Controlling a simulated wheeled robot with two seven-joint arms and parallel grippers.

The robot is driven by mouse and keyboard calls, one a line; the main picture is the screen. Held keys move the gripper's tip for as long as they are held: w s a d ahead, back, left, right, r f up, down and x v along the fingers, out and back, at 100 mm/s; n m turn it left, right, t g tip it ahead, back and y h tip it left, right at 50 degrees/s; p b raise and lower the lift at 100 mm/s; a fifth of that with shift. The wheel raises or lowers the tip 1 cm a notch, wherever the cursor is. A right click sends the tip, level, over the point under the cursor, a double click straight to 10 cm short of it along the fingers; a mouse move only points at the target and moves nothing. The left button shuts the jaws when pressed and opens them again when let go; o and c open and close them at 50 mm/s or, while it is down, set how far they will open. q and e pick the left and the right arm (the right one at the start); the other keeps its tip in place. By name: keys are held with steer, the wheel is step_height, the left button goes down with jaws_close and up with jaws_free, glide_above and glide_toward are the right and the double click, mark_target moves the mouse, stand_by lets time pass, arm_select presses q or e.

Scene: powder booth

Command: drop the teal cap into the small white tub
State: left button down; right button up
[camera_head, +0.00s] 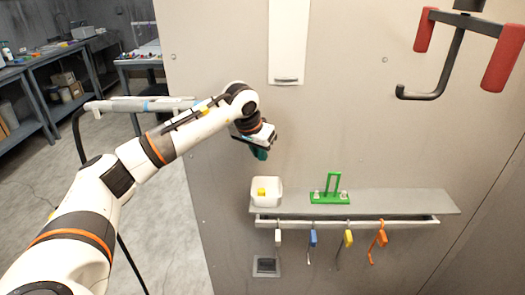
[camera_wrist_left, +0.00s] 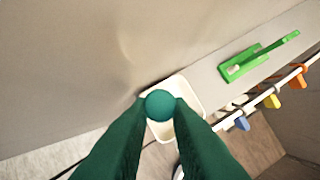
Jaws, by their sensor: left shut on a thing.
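My left gripper (camera_head: 261,150) hangs above the small white tub (camera_head: 267,201), pointing down, in the head view. In the left wrist view my gripper (camera_wrist_left: 160,112) is shut on the round teal cap (camera_wrist_left: 160,103), held between the two dark green fingertips. The tub also shows in the left wrist view (camera_wrist_left: 190,100), behind and below the cap, with the cap covering part of its opening. A yellow piece (camera_head: 261,192) lies inside the tub in the head view. In the head view the cap cannot be told apart from the fingers. My right gripper is not in view.
The tub stands at the left end of a grey shelf (camera_head: 400,202). A green stand (camera_head: 331,192) is to its right. Several coloured hooks hang from the rail below. A black hook with red grips (camera_head: 447,60) is at upper right. The booth wall is behind.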

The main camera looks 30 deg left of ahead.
arm_select(q)
step_height(320, 180, down, 5)
steer(key=b, duration=0.3)
steer(key=c, duration=1.3)
jaws_free()
steer(key=shift+o, duration=0.2)
steer(key=shift+r, duration=0.1)
steer(key=b+v, duration=0.1)
steer(key=v, duration=1.1)
steer(key=shift+d, duration=0.1)
